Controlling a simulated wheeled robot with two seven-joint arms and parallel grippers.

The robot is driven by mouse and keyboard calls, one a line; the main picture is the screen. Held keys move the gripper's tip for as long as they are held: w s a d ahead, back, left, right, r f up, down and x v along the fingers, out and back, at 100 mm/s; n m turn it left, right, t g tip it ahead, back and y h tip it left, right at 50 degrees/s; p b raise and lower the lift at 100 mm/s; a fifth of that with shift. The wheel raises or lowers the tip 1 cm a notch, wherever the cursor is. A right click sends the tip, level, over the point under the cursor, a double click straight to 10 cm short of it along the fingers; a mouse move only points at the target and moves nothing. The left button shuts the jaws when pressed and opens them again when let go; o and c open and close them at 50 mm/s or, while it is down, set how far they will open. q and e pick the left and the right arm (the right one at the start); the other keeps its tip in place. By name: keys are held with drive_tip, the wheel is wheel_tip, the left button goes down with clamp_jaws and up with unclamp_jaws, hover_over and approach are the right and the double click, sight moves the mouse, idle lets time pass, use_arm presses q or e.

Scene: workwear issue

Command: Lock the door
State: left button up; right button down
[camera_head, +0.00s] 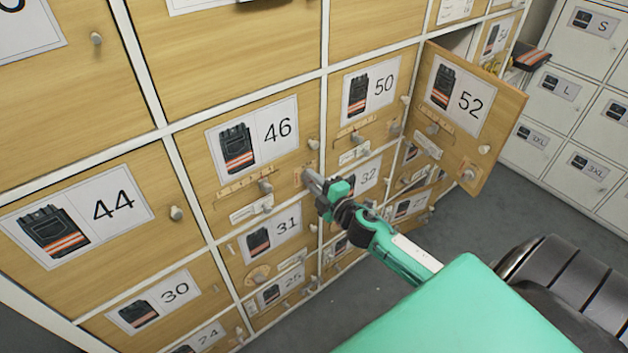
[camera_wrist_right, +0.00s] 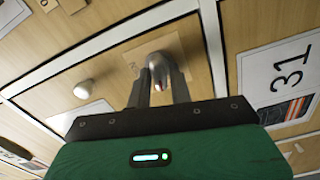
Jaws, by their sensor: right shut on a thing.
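The door marked 46 (camera_head: 212,150) is a wooden locker door with a trousers picture; it looks closed, flush with its frame. A small metal turn-piece on a wooden plate (camera_head: 306,176) sits at its lower right corner. My right gripper (camera_head: 313,182) is at this corner, its fingers shut on the metal piece, which also shows in the wrist view (camera_wrist_right: 163,50). The fingers (camera_wrist_right: 160,88) hide part of it, so I cannot tell how it is turned. A round knob (camera_head: 313,143) is above it. My left gripper is not in view.
The door marked 52 (camera_head: 503,112) stands open to the right, sticking out into the room. Closed doors marked 50 (camera_head: 393,103), 44 (camera_head: 170,236) and 31 (camera_head: 297,215) surround door 46. White lockers (camera_head: 545,85) stand at right; grey floor (camera_head: 500,215) is free between.

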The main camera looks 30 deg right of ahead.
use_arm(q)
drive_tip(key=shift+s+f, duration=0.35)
use_arm(e)
drive_tip(key=shift+n, duration=1.2)
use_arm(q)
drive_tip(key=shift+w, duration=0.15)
use_arm(e)
drive_tip(key=c, duration=1.4)
unclamp_jaws()
drive_tip(key=shift+c, duration=0.2)
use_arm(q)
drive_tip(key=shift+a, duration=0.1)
use_arm(e)
drive_tip(key=shift+s, duration=0.1)
